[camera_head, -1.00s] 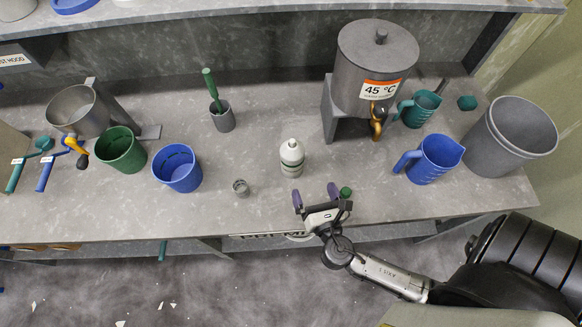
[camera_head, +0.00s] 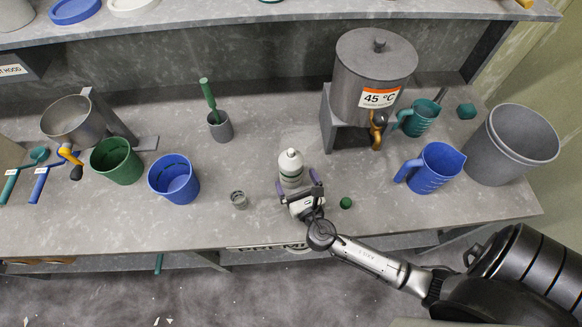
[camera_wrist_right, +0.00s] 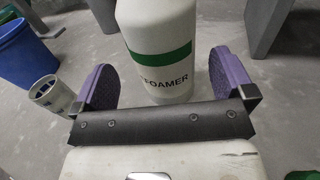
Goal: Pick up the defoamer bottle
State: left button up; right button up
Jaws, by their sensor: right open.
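The defoamer bottle (camera_head: 291,165) is white with a green band and stands upright on the grey bench near the front middle. In the right wrist view the bottle (camera_wrist_right: 160,52) shows its band and part of its label. My right gripper (camera_head: 300,188) is open at the front side of the bottle. In the right wrist view its two purple fingers (camera_wrist_right: 160,82) stand to either side of the bottle's lower part, with a gap visible on both sides. My left gripper is not in view.
The blue bucket (camera_head: 174,178) and green bucket (camera_head: 117,161) are further left. The dispenser tank (camera_head: 374,75) and blue jug (camera_head: 432,168) stand right.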

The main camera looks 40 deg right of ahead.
jog(key=shift+f+x, duration=0.1)
jog(key=shift+x, duration=1.15)
jog(key=shift+f+x, duration=0.15)
jog(key=shift+x, duration=1.1)
jog(key=shift+s+d, duration=0.1)
jog(key=shift+d, duration=0.05)
jog(key=shift+c, duration=0.2)
jog(key=c, duration=1.1)
